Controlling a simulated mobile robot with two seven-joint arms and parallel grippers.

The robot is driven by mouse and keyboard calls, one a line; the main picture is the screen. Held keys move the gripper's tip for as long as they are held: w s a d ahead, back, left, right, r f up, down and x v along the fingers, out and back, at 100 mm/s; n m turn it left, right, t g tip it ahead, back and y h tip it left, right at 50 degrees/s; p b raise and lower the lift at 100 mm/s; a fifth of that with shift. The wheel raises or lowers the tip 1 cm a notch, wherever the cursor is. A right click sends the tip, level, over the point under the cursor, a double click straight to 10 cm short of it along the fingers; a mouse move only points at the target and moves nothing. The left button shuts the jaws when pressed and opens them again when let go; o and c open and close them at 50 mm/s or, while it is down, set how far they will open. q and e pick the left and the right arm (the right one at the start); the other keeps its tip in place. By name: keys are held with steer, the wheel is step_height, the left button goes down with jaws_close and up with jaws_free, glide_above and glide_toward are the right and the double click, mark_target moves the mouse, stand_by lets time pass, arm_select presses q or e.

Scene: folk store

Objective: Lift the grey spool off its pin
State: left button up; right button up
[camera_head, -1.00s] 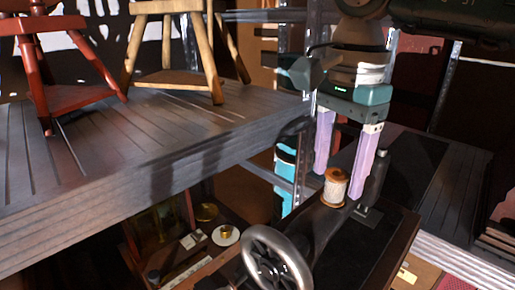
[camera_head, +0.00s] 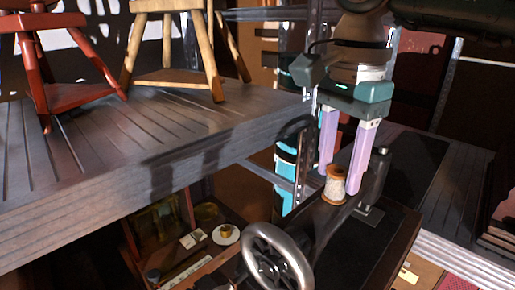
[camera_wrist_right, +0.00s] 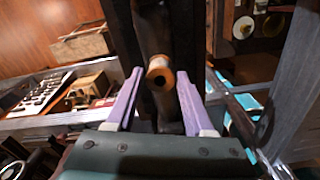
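The spool (camera_head: 334,187), with tan ends and a pale greyish winding, stands upright on the dark sewing machine (camera_head: 375,185). Its pin is hidden. My right gripper (camera_head: 340,182) reaches down from above with two lilac fingers, open. The fingertips are around the spool's level in the head view. In the right wrist view, the spool (camera_wrist_right: 160,72) sits between the two fingertips, with a visible gap on both sides. I cannot tell how deep the fingers reach along it. My left gripper is not in view.
A silver handwheel (camera_head: 277,258) stands in front of the spool. A grey slatted tabletop (camera_head: 120,150) with a red stool (camera_head: 75,95) and a wooden stool (camera_head: 180,75) fills the left. A metal post (camera_head: 303,165) stands close left of the gripper.

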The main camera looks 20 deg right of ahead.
steer(key=c, duration=0.5)
steer(key=shift+r+p, duration=1.95)
steer(key=shift+r, duration=1.35)
